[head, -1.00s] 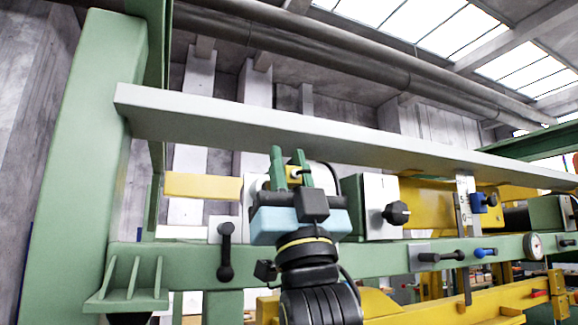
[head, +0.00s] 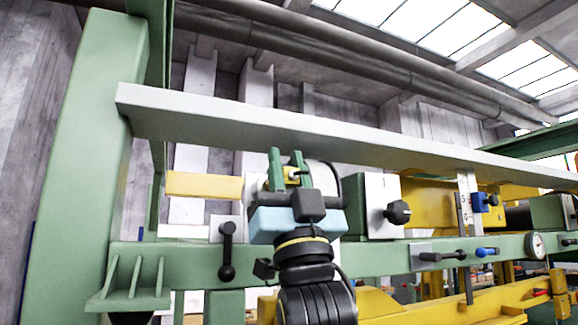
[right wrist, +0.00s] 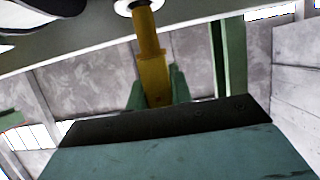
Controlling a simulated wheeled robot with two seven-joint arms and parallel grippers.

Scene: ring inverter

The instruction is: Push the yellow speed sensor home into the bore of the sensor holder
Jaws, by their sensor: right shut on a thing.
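My right gripper (head: 286,166) stands upright in front of the green rig, below the long grey beam. Its green fingers are shut on the yellow speed sensor (head: 291,175), of which only a small part shows in the head view. In the right wrist view the sensor (right wrist: 153,65) rises from between the fingers (right wrist: 158,88), and its narrower end meets a pale ring (right wrist: 127,4) on a grey underside, which I take for the sensor holder. The top edge cuts the ring off, so I cannot tell how deep the sensor sits. My left gripper is out of view.
The long grey beam (head: 300,137) runs just above my right gripper. A white plate with a black knob (head: 397,212) is close on its right, and a black handle (head: 227,250) is on its left. A green crossbeam (head: 390,257) passes behind my wrist.

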